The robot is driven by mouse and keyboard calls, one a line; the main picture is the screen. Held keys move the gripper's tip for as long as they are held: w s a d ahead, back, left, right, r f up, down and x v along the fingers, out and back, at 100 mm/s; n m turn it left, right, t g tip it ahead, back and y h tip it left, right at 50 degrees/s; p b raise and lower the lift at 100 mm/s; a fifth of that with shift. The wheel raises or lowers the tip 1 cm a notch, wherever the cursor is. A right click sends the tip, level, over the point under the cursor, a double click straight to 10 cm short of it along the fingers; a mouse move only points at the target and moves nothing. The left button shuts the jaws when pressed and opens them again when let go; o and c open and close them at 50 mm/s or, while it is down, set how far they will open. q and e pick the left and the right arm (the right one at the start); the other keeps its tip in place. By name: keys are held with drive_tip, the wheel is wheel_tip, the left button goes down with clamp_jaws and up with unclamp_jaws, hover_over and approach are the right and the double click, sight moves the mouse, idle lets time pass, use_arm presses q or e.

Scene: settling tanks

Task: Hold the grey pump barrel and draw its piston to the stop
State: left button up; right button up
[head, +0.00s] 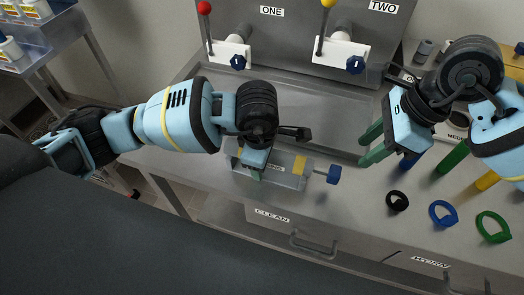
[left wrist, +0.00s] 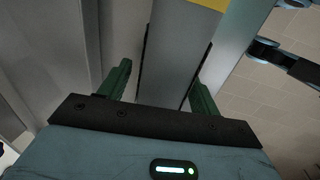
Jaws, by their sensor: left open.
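The grey pump barrel (head: 284,181) lies on the steel bench near its front edge, with a yellow band (head: 299,165) towards its right end. A blue knob (head: 334,174) on a thin rod sticks out to the right; the rod shows only a short length. My left gripper (head: 256,174) is over the barrel's left part, hiding some of it. In the left wrist view my left gripper (left wrist: 162,88) is open, with the grey barrel (left wrist: 182,50) between its green fingers. My right gripper (head: 371,144) is open and empty above the bench, up and right of the knob.
Black (head: 397,201), blue (head: 441,213) and green (head: 493,227) rings lie at the bench's front right. Coloured cylinders stand behind them, partly hidden by my right arm. A panel (head: 290,50) with red-topped and yellow-topped levers stands at the back, behind a shallow sink (head: 325,120).

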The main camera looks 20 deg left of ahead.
use_arm(q)
drive_tip(key=c, duration=1.2)
use_arm(e)
drive_tip(key=shift+o, duration=0.4)
use_arm(q)
drive_tip(key=shift+c, duration=0.2)
use_arm(e)
drive_tip(key=shift+o, duration=1.4)
drive_tip(key=shift+s+d+f+y, duration=0.15)
drive_tip(key=shift+d+f+y, duration=0.35)
drive_tip(key=shift+y, duration=0.2)
drive_tip(key=shift+s+d+f+m+t+y, duration=0.15)
drive_tip(key=shift+d+m+y, duration=0.1)
drive_tip(key=shift+d+y, duration=0.65)
drive_tip(key=shift+d+m+t+y, duration=0.15)
drive_tip(key=shift+d+m+y, duration=0.1)
drive_tip(key=shift+d+y, duration=0.65)
